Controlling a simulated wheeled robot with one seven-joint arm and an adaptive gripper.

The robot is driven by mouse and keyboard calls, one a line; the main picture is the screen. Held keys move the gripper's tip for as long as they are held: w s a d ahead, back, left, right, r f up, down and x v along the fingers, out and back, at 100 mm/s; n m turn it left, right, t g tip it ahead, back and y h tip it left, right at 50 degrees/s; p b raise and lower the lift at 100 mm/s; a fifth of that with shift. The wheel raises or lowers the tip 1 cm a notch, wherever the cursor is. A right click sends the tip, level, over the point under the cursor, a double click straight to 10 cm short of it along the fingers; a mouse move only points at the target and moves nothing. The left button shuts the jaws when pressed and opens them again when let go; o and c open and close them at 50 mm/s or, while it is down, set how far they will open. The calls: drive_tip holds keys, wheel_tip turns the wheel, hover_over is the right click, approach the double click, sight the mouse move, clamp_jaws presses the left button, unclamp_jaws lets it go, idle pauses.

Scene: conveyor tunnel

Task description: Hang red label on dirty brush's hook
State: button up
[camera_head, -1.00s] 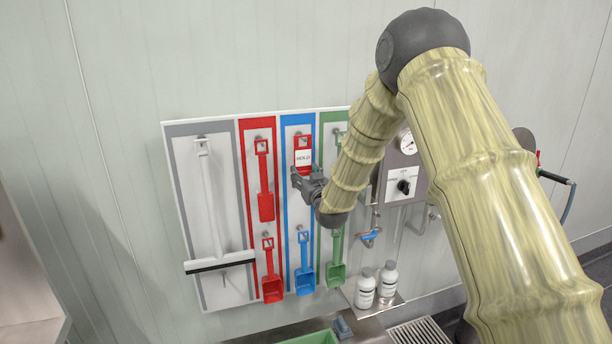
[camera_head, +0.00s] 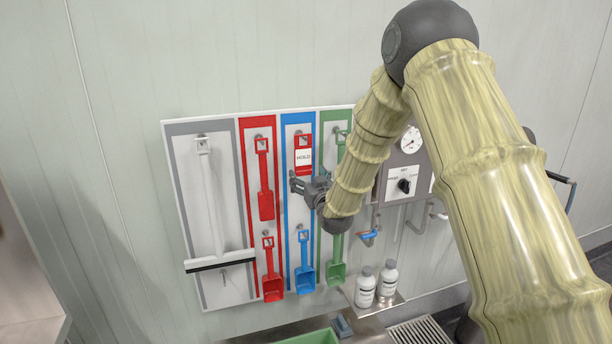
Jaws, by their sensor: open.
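The red label (camera_head: 303,141) with a white panel marked HOLD hangs at the upper hook of the blue column on the wall board. Its top opening is around or in front of that hook; I cannot tell how it is seated. My gripper (camera_head: 297,182) is open and just below the label, apart from it. No brush shows clearly on that hook. Red tools hang on the red column, at the upper hook (camera_head: 264,180) and the lower hook (camera_head: 270,270). A blue scoop (camera_head: 304,264) hangs below my gripper. I cannot tell which tool is dirty.
A white squeegee (camera_head: 216,220) hangs on the board's grey column at left. A green scoop (camera_head: 337,262) hangs right of the blue one. My arm hides part of the green column. Two white bottles (camera_head: 365,288) stand on a small shelf below a gauge panel (camera_head: 405,178).

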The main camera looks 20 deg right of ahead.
drive_tip(key=s, duration=0.9)
drive_tip(key=shift+s+d+f, duration=0.15)
drive_tip(key=shift+s, duration=0.1)
